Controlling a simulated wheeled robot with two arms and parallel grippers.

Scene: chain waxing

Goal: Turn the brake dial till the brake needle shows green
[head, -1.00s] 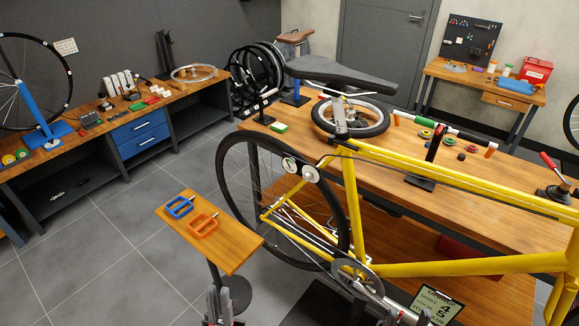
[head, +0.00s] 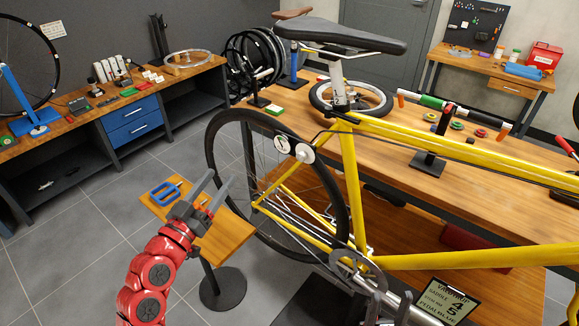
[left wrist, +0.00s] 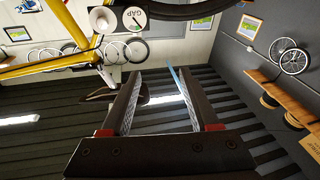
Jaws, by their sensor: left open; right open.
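The brake gauge (head: 283,145) is a small round white face in a black bracket above the bike's rear wheel. The white brake dial (head: 305,153) sits just right of it. In the left wrist view the dial (left wrist: 102,19) and the gauge (left wrist: 132,17), marked GAP, are at the top. The gauge shows some green, but I cannot tell where the needle points. My left gripper (head: 212,188) is open and empty, left of and below the dial and apart from it; its fingers (left wrist: 155,80) show spread.
The yellow bike (head: 350,185) stands before the wooden workbench (head: 400,150). A small wooden stand (head: 235,240) holds a blue pedal (head: 165,192) beneath my left gripper. The rear wheel (head: 213,150) lies between my left gripper and the dial.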

